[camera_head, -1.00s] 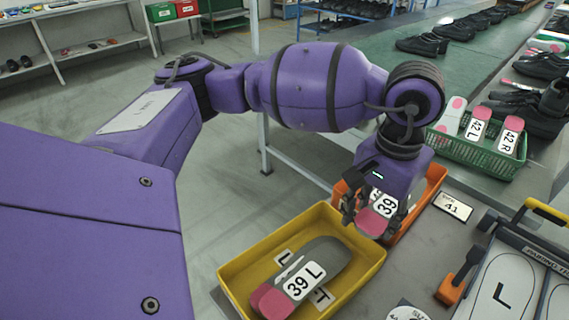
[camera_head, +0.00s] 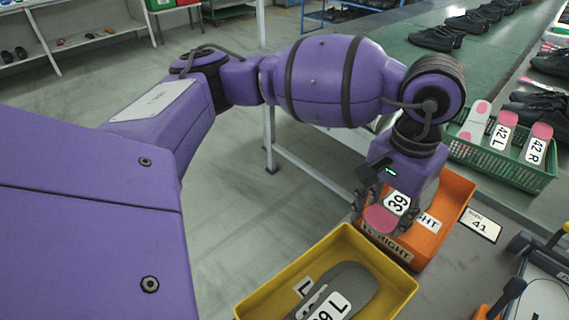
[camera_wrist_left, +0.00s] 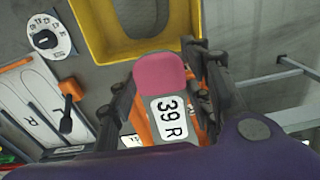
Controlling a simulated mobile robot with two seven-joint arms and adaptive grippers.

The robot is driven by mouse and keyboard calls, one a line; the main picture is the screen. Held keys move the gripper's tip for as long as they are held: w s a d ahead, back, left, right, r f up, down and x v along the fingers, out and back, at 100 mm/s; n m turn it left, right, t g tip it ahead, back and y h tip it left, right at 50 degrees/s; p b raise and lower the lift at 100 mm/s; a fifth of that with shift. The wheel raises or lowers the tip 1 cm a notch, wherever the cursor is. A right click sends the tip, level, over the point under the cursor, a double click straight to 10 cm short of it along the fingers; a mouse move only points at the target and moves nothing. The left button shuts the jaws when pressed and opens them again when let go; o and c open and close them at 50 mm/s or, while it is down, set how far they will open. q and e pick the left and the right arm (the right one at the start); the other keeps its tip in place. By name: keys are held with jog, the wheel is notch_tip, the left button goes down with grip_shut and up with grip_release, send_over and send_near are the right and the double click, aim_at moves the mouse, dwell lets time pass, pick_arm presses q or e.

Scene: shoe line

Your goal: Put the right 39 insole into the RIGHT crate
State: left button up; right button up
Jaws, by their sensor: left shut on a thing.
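The right 39 insole (camera_head: 381,218) has a pink heel and a white label. It reads "39 R" in the left wrist view (camera_wrist_left: 172,118). My left gripper (camera_head: 382,208) is shut on it and holds it over the near left part of the orange RIGHT crate (camera_head: 458,203). The crate's front wall and part of its inner label show; the gripper and insole hide the rest. In the left wrist view my left gripper's fingers (camera_wrist_left: 162,95) stand on both sides of the insole. My right gripper is in neither view.
The yellow crate (camera_head: 398,297) with a 39 L insole (camera_head: 352,292) stands just in front of the orange crate. A green basket (camera_head: 500,165) with 42 insoles is at the right. A size card marked 41 (camera_head: 480,225) lies beside the orange crate.

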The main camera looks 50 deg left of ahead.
pick_arm(q)
jog(key=s+d+r+p, duration=0.1)
jog(key=d+r+p, duration=0.25)
jog(key=d, duration=0.65)
jog(key=p, duration=0.1)
send_near(417, 247)
jog(key=a, duration=0.4)
jog(key=shift+s+a, duration=0.1)
jog(key=shift+s, duration=0.25)
jog(key=shift+w+a+f, duration=0.1)
jog(key=shift+w+f, duration=0.05)
notch_tip(417, 247, down, 3)
jog(key=shift+w+a+f, duration=0.1)
jog(key=shift+w+f, duration=0.05)
jog(key=shift+f+b, duration=0.45)
jog(key=shift+f, duration=0.1)
jog(key=shift+c, duration=0.2)
